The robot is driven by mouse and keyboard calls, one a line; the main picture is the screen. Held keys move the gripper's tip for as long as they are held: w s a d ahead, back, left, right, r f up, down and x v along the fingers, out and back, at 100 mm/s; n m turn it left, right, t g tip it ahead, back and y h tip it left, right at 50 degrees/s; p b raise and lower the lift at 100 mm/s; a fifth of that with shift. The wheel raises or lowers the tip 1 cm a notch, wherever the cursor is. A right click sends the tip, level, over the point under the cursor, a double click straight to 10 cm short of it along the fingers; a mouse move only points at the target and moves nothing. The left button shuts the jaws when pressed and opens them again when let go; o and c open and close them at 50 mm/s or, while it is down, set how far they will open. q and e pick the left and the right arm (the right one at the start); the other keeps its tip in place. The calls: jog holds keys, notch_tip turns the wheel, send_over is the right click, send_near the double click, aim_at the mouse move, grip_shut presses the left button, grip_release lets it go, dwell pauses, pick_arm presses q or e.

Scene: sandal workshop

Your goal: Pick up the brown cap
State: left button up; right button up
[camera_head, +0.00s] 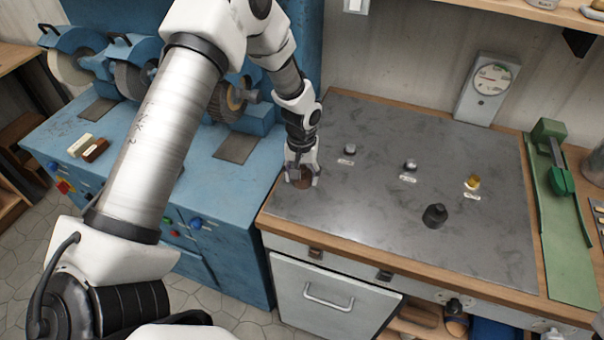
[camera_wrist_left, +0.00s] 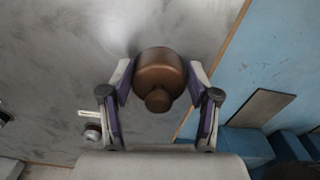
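The brown cap (camera_head: 302,182) sits on the grey metal bench top near its left edge, mostly covered by my left gripper (camera_head: 301,175) in the head view. In the left wrist view, the brown cap (camera_wrist_left: 159,72) shows as a round disc with a smaller knob. My left gripper's fingers (camera_wrist_left: 159,80) stand on either side of it. Narrow gaps seem to show between the finger pads and the cap, so the gripper looks open around it. My right gripper is in neither view.
A black cap (camera_head: 434,215) stands on the bench top (camera_head: 350,210). Small metal pieces (camera_head: 349,150) (camera_head: 410,165) and a yellow-topped one (camera_head: 473,182) stand by labels. A gauge (camera_head: 487,88) is behind, a green tool (camera_head: 553,160) at right. Blue grinding machine (camera_head: 190,190) adjoins at left.

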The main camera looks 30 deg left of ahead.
pick_arm(q)
jog(key=shift+c, duration=1.2)
jog(key=shift+f, duration=0.1)
jog(key=shift+w, duration=0.1)
